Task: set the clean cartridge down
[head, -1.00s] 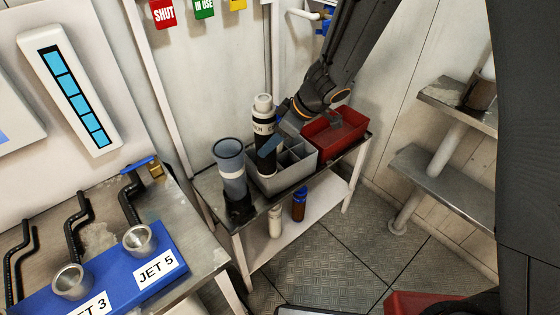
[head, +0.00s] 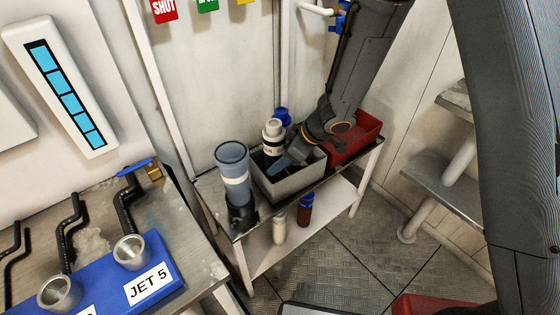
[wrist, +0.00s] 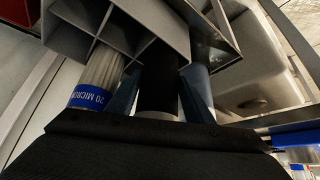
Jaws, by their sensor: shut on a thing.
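The cartridge (head: 272,147) is black with a white top and a pale label band. It stands roughly upright at the grey divided crate (head: 290,188), its lower part hidden inside or behind the wall. My gripper (head: 280,162) is shut on it, with the blue fingers on either side. In the wrist view its black body (wrist: 158,88) runs between the fingers into a crate compartment; whether it touches the bottom is hidden. A white pleated cartridge with a blue "20 MICRON" band (wrist: 90,97) is in the neighbouring compartment.
A blue-grey cup-topped cylinder (head: 233,170) stands left of the crate on the metal cart. A red bin (head: 355,138) is to the right. Two bottles, one white (head: 279,228) and one blue-brown (head: 305,209), stand on the lower shelf. A blue-topped item (head: 282,116) is behind the cartridge.

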